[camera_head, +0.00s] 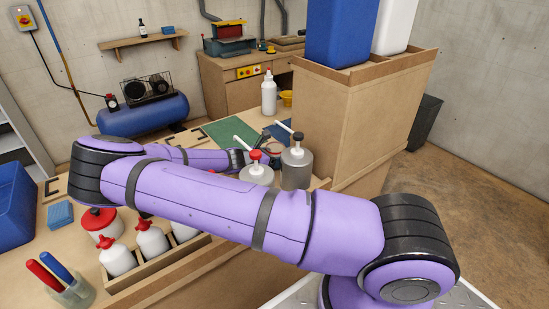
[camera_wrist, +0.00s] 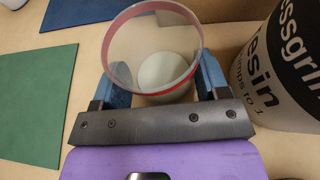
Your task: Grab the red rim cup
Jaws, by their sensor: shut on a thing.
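The red rim cup (camera_wrist: 190,75) is a clear cup with a red band around its mouth. In the wrist view it sits between the two blue fingers of my gripper (camera_wrist: 161,80), which is shut on it. Its open mouth faces the camera and a pale round base shows inside. In the head view my gripper (camera_head: 243,158) is behind the pump containers, which hide most of the grasp. I cannot tell whether the cup still touches the bench.
A grey resin container (camera_wrist: 285,75) stands close to the right finger. A green mat (camera_head: 230,131) lies beyond. A tall wooden box (camera_head: 345,115) rises at the right.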

